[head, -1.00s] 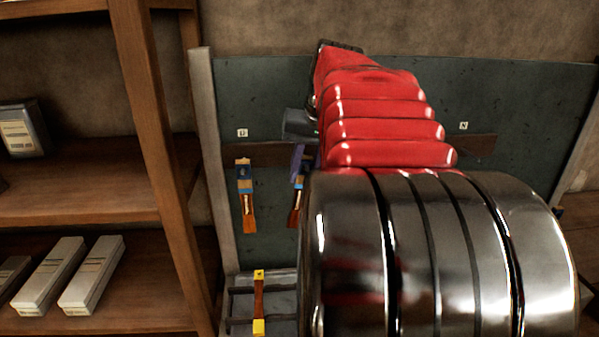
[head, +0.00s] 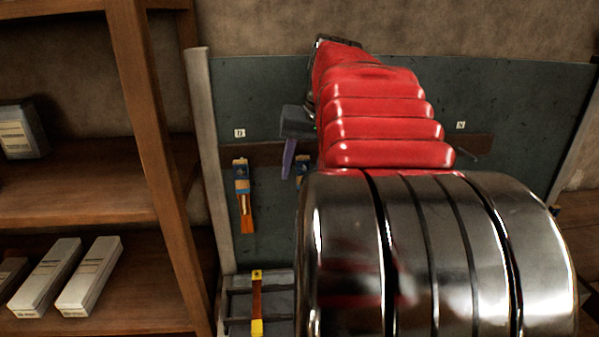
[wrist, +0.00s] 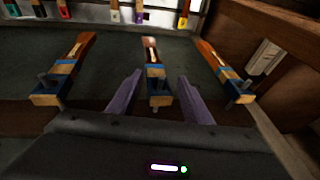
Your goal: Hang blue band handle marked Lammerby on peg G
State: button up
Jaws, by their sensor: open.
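Three wooden handles with blue bands hang against the dark board in the wrist view: a left one (wrist: 64,72), a middle one (wrist: 154,72) and a right one (wrist: 226,72). A stubby grey peg shows at the block end of each. My gripper (wrist: 156,84) is open, its two purple fingers on either side of the middle handle, apparently clear of it. In the head view one handle (head: 242,192) hangs at the left, and the top of another (head: 303,165) shows beside my gripper (head: 291,150). The name Lammerby and a peg label G are not readable.
The dark board (head: 230,95) has small letter plates, one (head: 240,133) at left and one (head: 461,125) at right. Below is a grey rack (head: 280,310) with a yellow-ended handle (head: 257,300). A wooden shelf (head: 80,180) stands at left. My arm covers the board's middle.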

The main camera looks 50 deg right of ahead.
jog(key=d+v, duration=0.1)
jog(key=v, duration=1.1)
jog(key=shift+a+r, duration=0.4)
jog(key=shift+a, duration=0.1)
jog(key=shift+s, duration=0.1)
jog(key=w+a+f+n, duration=0.25)
jog(key=a+f, duration=0.25)
jog(key=a, duration=0.5)
jog(key=s+a+f+n, duration=0.3)
jog(key=a+f, duration=0.7)
jog(key=a, duration=0.1)
jog(key=s+a+f+n+t, duration=0.1)
jog(key=s+a+f+n, duration=0.2)
jog(key=a+f, duration=0.7)
jog(key=shift+s+a+f+t+y, duration=0.3)
jog(key=shift+s+a+f+y, duration=0.1)
jog(key=shift+s+f, duration=0.1)
jog(key=shift+c, duration=0.4)
